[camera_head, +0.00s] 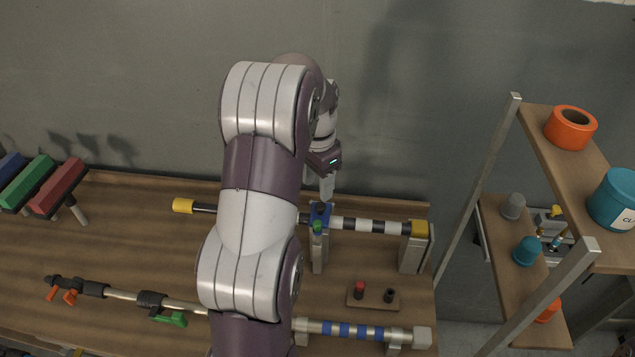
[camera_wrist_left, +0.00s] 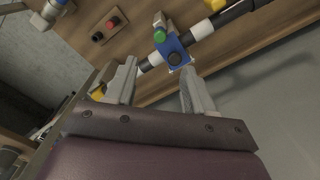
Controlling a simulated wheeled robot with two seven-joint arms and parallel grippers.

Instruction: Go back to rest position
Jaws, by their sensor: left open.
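My left arm (camera_head: 255,200) reaches up and over the middle of the workbench in the head view. My left gripper (camera_head: 327,190) points down above a blue clamp (camera_head: 319,212) on a black-and-white striped bar (camera_head: 372,226). In the left wrist view my left gripper (camera_wrist_left: 155,88) has its two fingers apart with nothing between them. The blue clamp (camera_wrist_left: 174,52) with its green knob (camera_wrist_left: 159,35) lies beyond the fingertips; I cannot tell the exact gap. My right gripper is in neither view.
The wooden workbench (camera_head: 130,235) also holds a bar with a green lever (camera_head: 168,319), a blue-striped bar (camera_head: 345,329) and a button block (camera_head: 373,299). Red and green blocks (camera_head: 58,187) stand at the left. A shelf rack (camera_head: 535,125) stands right; a wall is behind.

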